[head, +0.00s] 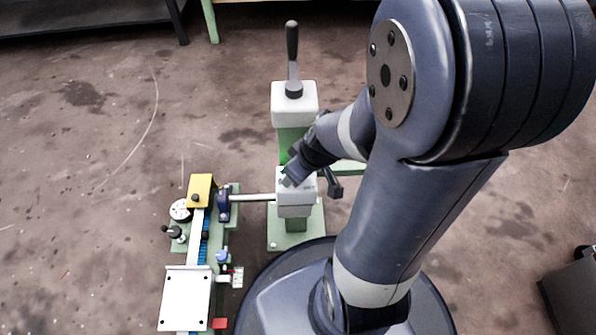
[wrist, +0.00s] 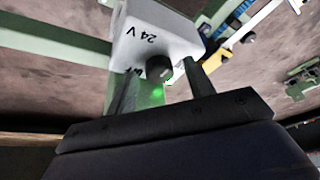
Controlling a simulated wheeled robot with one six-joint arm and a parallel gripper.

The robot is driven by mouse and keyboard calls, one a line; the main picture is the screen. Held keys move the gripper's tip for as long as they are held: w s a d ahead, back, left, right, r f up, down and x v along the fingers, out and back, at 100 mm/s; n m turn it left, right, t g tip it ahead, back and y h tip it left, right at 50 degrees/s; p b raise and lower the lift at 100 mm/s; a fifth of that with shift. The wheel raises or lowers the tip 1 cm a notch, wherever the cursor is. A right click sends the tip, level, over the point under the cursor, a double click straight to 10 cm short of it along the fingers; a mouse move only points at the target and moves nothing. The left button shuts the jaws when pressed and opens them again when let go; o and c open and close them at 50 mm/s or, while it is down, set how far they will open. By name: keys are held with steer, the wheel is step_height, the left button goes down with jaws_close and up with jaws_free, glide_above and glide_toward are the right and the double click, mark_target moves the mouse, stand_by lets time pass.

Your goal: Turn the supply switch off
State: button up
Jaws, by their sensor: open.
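The supply box is a white block marked "24 V" (wrist: 152,36), upside down in the wrist view. It also shows in the head view (head: 296,199), partly covered by my gripper. A dark round knob (wrist: 160,69), which looks like the supply switch, sticks out of its face. A green light glows just below the knob in the wrist view. My gripper (wrist: 157,75) is open, one finger on each side of the knob, with gaps showing. In the head view my gripper (head: 312,184) is at the box; the knob is hidden there. I cannot tell its exact setting.
Behind the box stands a white block with a black upright lever (head: 292,55) on a green post. A green-framed rig with a yellow block (head: 201,188) and a white plate (head: 186,297) lies to the left, joined by a rod. The floor further left is clear.

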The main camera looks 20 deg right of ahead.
steer(key=c, duration=1)
